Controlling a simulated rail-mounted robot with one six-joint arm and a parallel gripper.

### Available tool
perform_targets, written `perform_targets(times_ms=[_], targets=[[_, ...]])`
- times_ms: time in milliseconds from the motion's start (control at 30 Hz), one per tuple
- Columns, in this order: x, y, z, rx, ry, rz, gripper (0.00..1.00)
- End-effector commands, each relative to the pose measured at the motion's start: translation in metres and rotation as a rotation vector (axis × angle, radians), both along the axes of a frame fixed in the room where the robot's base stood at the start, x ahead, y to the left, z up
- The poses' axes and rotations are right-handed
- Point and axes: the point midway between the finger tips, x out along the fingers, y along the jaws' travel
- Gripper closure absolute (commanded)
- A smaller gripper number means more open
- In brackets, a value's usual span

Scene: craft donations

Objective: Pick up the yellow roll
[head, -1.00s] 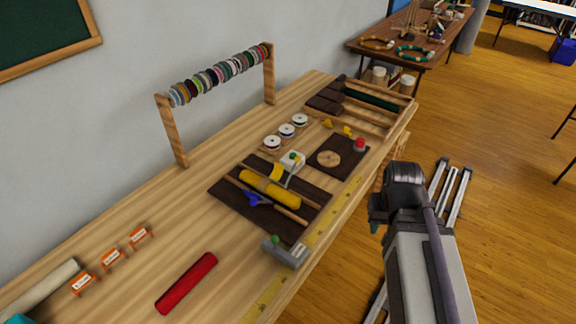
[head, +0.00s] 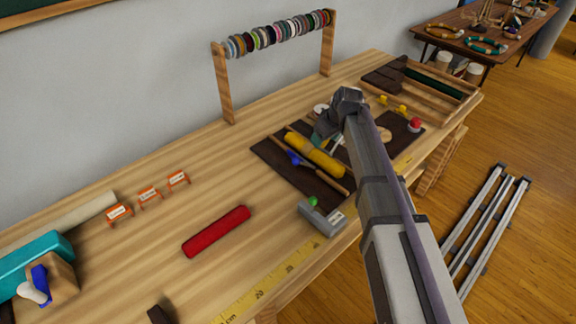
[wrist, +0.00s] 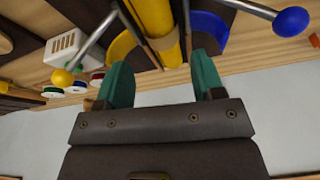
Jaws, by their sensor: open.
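The yellow roll (head: 315,155) lies on a dark mat (head: 268,152) on the workbench, beside a wooden rod and a blue-handled tool (head: 295,159). In the wrist view the roll (wrist: 155,18) runs in from the top, ahead of the gap between the teal fingers of my gripper (wrist: 162,82). The fingers are apart with nothing between them. The roll appears not to be touched.
A grey device with a green knob (head: 322,219) stands at the mat's near edge. A red roll (head: 216,231) lies on the bare bench to the left. A spool rack (head: 228,85) stands behind. A white box (wrist: 65,46) and metal-stemmed tools are close to the roll.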

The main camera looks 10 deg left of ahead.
Motion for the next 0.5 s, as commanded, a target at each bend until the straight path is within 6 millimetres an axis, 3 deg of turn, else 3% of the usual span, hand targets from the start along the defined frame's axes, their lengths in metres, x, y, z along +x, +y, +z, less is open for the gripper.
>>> perform_targets(times_ms=[233, 500], targets=[[0.003, 0.001, 0.0, -0.01, -0.058, 0.101, 0.38], [0.014, 0.015, -0.05, -0.012, -0.057, 0.1, 0.38]])
